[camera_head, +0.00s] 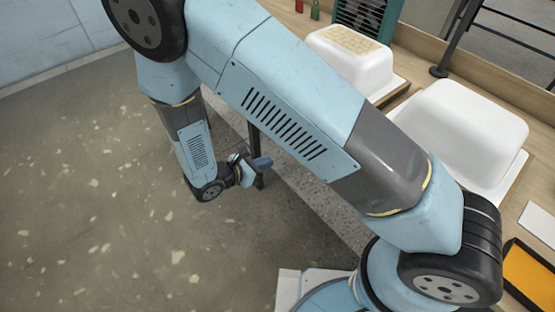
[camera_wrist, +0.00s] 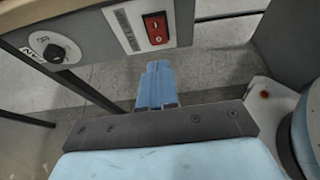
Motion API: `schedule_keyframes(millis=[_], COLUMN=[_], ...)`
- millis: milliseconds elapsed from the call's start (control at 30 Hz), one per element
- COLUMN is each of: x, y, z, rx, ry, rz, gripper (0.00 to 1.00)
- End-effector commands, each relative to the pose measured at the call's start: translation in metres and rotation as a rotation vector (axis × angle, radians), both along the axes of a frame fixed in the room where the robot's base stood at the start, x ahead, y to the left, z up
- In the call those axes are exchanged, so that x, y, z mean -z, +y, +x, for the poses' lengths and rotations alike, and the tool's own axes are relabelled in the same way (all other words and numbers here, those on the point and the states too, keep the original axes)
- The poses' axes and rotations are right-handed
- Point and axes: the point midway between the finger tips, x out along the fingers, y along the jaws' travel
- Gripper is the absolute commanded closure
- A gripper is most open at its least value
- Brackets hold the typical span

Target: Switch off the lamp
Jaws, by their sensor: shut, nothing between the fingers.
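A red rocker switch (camera_wrist: 156,29) sits in a grey panel in the wrist view, next to a white label whose print is hard to read. My gripper (camera_wrist: 158,68) has its blue fingers pressed together with nothing between them. Its tips point toward the panel and appear just below the switch, apart from it in the picture. In the head view my gripper (camera_head: 262,162) is low beside the workbench, partly behind my arm. The switch is hidden there. No lamp shows in either view.
A black dial (camera_wrist: 50,47) with a "FAN" label is left of the switch. White tub shells (camera_head: 455,130) stand on the wooden bench (camera_head: 525,90). A dark bench leg (camera_wrist: 85,90) runs down beside my gripper. Open floor (camera_head: 90,210) lies to the left.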

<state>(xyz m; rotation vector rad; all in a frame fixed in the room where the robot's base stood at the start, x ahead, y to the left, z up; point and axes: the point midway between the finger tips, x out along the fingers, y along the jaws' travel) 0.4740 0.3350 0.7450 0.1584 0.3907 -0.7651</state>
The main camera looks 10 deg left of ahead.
Motion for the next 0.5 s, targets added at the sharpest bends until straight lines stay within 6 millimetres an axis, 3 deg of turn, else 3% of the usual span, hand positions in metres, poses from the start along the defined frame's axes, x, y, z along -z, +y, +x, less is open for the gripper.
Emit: schedule_keyframes(millis=[200,500], x=[-0.014,-0.02], y=[0.02,0.029], z=[-0.021,-0.03], rx=[0.002,0.005], ry=[0.001,0.0], rz=[0.001,0.0], gripper=[1.0,1.0])
